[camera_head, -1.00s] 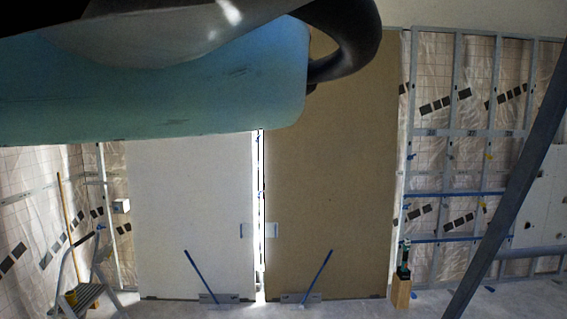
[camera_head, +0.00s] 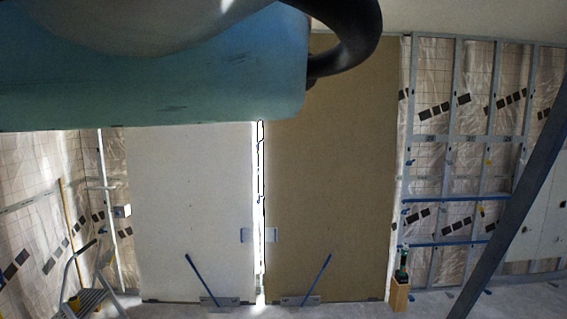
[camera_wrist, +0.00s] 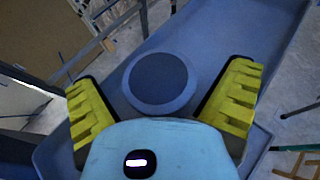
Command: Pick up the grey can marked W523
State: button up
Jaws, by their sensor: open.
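In the wrist view, a round, dark grey-blue can top (camera_wrist: 158,82) with a lighter rim shows from above. It stands on a long blue-grey surface (camera_wrist: 228,32). No marking can be read on it, so I cannot tell whether it is W523. My gripper (camera_wrist: 163,90) is open, with one yellow-padded finger on each side of the round top and visible gaps to both. The can's side is mostly hidden from this angle. The head view shows no can; my own arm covers its upper left.
In the head view, a white panel (camera_head: 190,210) and a brown panel (camera_head: 330,180) stand upright behind, each with a blue prop. A stepladder (camera_head: 88,295) is at lower left. A wooden block (camera_head: 396,296) stands at right, near a diagonal grey beam (camera_head: 510,220).

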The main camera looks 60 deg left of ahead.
jog(key=shift+a, duration=0.1)
jog(key=c, duration=1.4)
